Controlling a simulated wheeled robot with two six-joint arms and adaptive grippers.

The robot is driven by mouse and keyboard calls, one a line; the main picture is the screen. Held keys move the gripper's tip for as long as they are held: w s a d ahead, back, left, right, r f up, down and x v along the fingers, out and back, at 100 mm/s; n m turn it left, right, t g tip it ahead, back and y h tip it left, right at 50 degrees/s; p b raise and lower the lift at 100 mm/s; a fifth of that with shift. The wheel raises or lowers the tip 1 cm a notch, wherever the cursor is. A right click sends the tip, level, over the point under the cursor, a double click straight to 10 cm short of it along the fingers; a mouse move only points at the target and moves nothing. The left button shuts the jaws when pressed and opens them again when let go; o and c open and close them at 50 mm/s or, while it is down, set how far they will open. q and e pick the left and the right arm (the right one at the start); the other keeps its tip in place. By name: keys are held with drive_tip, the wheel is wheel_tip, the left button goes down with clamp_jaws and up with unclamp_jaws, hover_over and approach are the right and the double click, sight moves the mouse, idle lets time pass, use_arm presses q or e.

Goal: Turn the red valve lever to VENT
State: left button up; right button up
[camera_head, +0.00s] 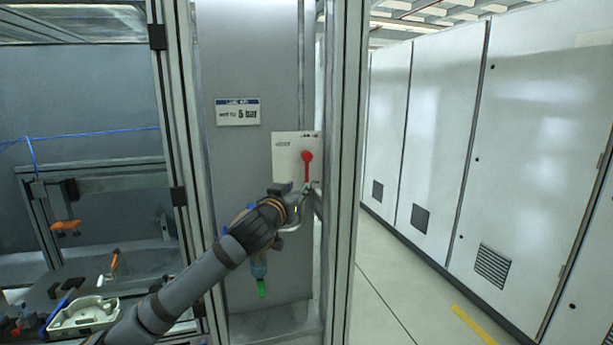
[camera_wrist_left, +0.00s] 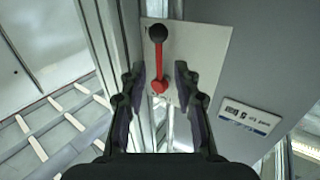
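The red valve lever (camera_head: 307,165) is mounted on a white plate (camera_head: 285,155) and hangs straight down from its round red hub in the head view. The small lettering on the plate is too blurred to read surely. In the left wrist view, which is upside down, the lever (camera_wrist_left: 159,62) runs from the red hub up to a black knob. My left gripper (camera_head: 306,188) is at the lower end of the lever. In the wrist view its fingers (camera_wrist_left: 159,82) are apart, one on each side of the lever, with gaps to it. My right gripper is out of view.
A "set to 5 bar" sign (camera_head: 238,114) is above left of the plate. A metal frame post (camera_head: 345,180) stands close to the right of the lever. A bench with a tray (camera_head: 85,316) is at lower left. White cabinets (camera_head: 515,150) line the right.

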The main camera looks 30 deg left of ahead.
sight(306, 180)
use_arm(q)
drive_tip(key=p+x, duration=0.4)
drive_tip(key=x, duration=0.3)
drive_tip(key=shift+w+r, duration=0.1)
drive_tip(key=shift+w, duration=0.25)
drive_tip(key=shift+w+a, duration=0.1)
drive_tip(key=shift+w, duration=0.4)
clamp_jaws()
drive_tip(key=shift+f, duration=0.25)
